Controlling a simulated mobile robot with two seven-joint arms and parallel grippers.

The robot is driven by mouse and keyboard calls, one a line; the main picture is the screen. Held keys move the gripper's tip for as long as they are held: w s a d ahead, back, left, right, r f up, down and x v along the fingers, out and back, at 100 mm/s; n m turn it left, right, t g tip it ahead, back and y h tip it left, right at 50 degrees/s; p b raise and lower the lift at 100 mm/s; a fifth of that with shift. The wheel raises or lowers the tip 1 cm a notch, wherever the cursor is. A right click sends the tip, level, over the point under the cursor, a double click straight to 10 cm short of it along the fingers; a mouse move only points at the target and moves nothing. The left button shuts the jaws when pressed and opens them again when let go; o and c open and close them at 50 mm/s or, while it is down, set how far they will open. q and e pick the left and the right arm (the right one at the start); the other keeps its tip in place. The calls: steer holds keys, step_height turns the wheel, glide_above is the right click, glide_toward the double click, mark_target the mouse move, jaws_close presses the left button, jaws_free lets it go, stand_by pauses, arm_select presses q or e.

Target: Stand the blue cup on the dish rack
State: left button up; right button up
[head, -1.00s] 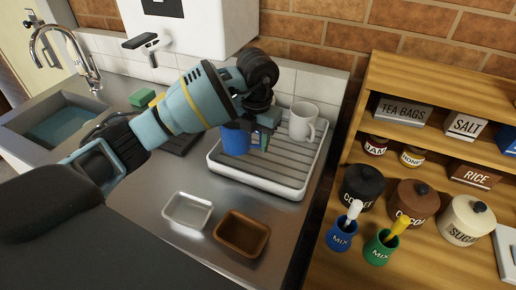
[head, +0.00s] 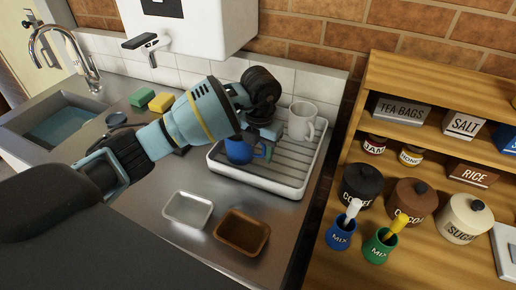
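The blue cup (head: 238,151) is at the left part of the white dish rack (head: 284,188) in the head view. Its upper part is hidden behind my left wrist. My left gripper (head: 262,150) reaches down over the rack on the cup's right side and appears shut on the cup. The cup is low over the grey slats; whether its base touches them I cannot tell. A white mug (head: 302,122) stands on the rack's far right part, behind my gripper. My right gripper is not in view.
A silver tray (head: 188,209) and a brown tray (head: 241,233) lie in front of the rack. Green (head: 142,97) and yellow (head: 161,102) sponges lie by the sink (head: 62,124). A wooden shelf (head: 402,150) with canisters stands at the right. The rack's front right slats are clear.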

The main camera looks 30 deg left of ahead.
arm_select(q)
steer(key=shift+o, duration=1)
steer(key=r+p, duration=0.1)
steer(key=r, duration=1.1)
steer(key=shift+d+r, duration=0.2)
steer(key=shift+f, duration=0.1)
